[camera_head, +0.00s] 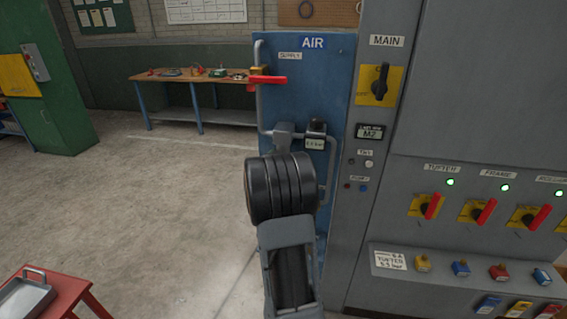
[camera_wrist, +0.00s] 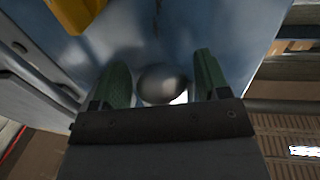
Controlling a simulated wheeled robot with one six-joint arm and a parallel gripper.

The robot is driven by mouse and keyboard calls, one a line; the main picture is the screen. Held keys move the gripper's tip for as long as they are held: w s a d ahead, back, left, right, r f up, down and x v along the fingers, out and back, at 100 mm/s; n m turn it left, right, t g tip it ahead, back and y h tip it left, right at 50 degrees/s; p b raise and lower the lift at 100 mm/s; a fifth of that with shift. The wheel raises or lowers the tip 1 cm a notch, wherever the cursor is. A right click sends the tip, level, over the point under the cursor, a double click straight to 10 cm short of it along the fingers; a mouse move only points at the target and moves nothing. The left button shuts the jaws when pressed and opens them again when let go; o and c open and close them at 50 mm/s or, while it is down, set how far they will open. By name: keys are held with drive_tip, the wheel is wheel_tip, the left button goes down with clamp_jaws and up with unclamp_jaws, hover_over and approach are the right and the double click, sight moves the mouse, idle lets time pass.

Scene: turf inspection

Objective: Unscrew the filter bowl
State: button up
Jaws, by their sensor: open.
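In the wrist view, my gripper (camera_wrist: 162,72) has its two green fingers apart. A rounded, dark grey shiny thing, probably the filter bowl (camera_wrist: 160,84), lies between the fingers, with gaps visible at both sides. I cannot tell its depth along the fingers. In the head view my own arm covers the bowl and the gripper. The air unit (camera_head: 316,141) shows above my arm on the blue AIR panel (camera_head: 333,85), with a dark top and a pale pressure label.
A red-handled supply valve (camera_head: 268,80) sticks out at the panel's upper left, above my arm. A grey pipe (camera_head: 261,115) runs down from it. The grey cabinet (camera_head: 460,110) with switches stands close on the right. The floor (camera_head: 165,210) at the left is mostly clear.

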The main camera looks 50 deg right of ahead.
drive_tip(key=shift+f+n+t+y+b, duration=0.2)
drive_tip(key=shift+n+t+y+b, duration=0.3)
drive_tip(key=shift+t+b, duration=0.45)
drive_tip(key=n+t+b, duration=0.1)
drive_tip(key=b, duration=0.2)
drive_tip(key=shift+y, duration=0.3)
drive_tip(key=shift+r+n+t+b, duration=0.15)
drive_tip(key=shift+n+t+b, duration=0.25)
drive_tip(key=shift+t+b, duration=0.05)
drive_tip(key=n+t+y+b, duration=0.1)
drive_tip(key=b, duration=0.3)
drive_tip(key=shift+t+y+b, duration=0.3)
drive_tip(key=shift+y+b, duration=0.1)
drive_tip(key=shift+n+t+y+b, duration=0.6)
drive_tip(key=shift+n+b, duration=0.1)
drive_tip(key=shift+b, duration=0.35)
drive_tip(key=shift+b, duration=0.35)
drive_tip(key=shift+d+r+n+t+y+p, duration=0.1)
drive_tip(key=shift+r+n+t+y+p, duration=0.25)
drive_tip(key=shift+p, duration=0.6)
drive_tip(key=shift+f+n+t+y+p, duration=0.1)
drive_tip(key=shift+n+t+y+p, duration=0.2)
drive_tip(key=shift+p, duration=0.4)
drive_tip(key=n+t+y+p, duration=0.1)
drive_tip(key=p, duration=0.1)
drive_tip(key=shift+y+p, duration=0.35)
